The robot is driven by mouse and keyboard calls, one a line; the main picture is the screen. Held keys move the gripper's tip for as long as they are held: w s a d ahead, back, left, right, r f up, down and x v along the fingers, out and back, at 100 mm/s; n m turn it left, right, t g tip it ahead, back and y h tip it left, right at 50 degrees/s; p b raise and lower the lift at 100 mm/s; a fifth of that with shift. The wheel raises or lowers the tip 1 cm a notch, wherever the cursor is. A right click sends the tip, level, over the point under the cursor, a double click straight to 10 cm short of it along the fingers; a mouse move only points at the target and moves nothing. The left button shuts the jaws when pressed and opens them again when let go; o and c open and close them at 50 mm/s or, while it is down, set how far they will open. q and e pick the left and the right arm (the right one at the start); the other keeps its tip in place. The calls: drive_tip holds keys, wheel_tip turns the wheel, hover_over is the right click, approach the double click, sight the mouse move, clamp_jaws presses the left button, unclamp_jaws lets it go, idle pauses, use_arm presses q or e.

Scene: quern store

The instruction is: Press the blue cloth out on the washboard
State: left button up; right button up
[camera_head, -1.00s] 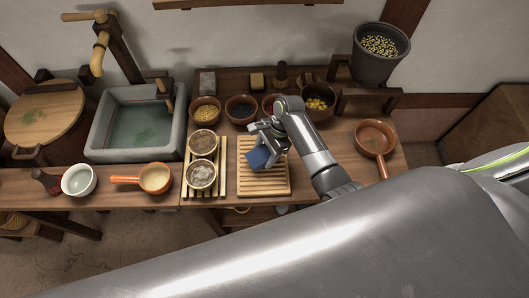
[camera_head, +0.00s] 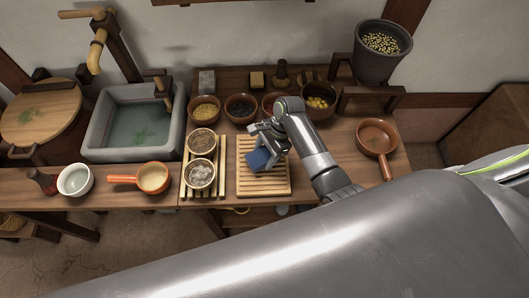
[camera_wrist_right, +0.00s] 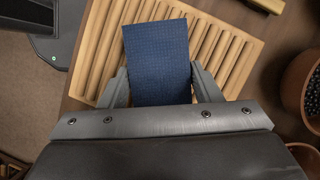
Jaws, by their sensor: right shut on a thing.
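The blue cloth (camera_head: 260,159) is a small, dark blue, folded piece. My right gripper (camera_head: 268,143) is shut on it over the wooden slatted washboard (camera_head: 264,183). In the right wrist view the cloth (camera_wrist_right: 158,62) sticks out between the two fingers (camera_wrist_right: 158,90), with the slats of the washboard (camera_wrist_right: 228,57) behind it. I cannot tell whether the cloth touches the slats. My left gripper is not in view.
Two small bowls (camera_head: 201,174) stand on a slatted rack left of the washboard. Several bowls (camera_head: 240,108) line the back. A brown pan (camera_head: 377,137) is at right, an orange-handled pan (camera_head: 152,178) and a stone sink (camera_head: 97,150) at left.

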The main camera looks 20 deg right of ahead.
drive_tip(key=shift+f, duration=0.45)
idle(0.3)
drive_tip(key=shift+s+f, duration=0.15)
idle(0.8)
wheel_tip(320, 180, up, 7)
drive_tip(key=p, duration=0.9)
drive_tip(key=shift+w, duration=0.25)
idle(0.3)
